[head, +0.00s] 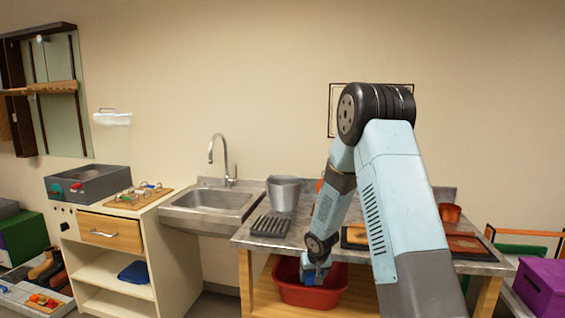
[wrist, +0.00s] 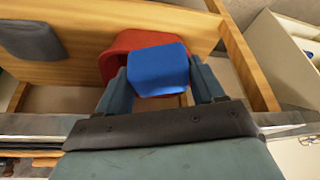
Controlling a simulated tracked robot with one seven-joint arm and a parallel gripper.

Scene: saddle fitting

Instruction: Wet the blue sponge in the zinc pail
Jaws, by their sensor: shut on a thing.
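The blue sponge (wrist: 158,70) is clamped between the two fingers of my gripper (wrist: 160,82) in the wrist view. In the head view my gripper (head: 314,274) points down at the red tub on the lower shelf of the metal-topped table, and the sponge is hard to tell apart there. In the wrist view the red tub (wrist: 118,48) shows just behind the sponge; whether they touch I cannot tell. The zinc pail (head: 284,194) stands upright on the table top's back left, up and left of my gripper. Its contents are hidden.
The red tub (head: 296,291) sits under the table top (head: 262,243), whose edge is close to my arm. A dark slatted rack (head: 270,225) lies in front of the pail. A steel sink (head: 212,200) with a tall tap is to the left. Trays lie on the table's right.

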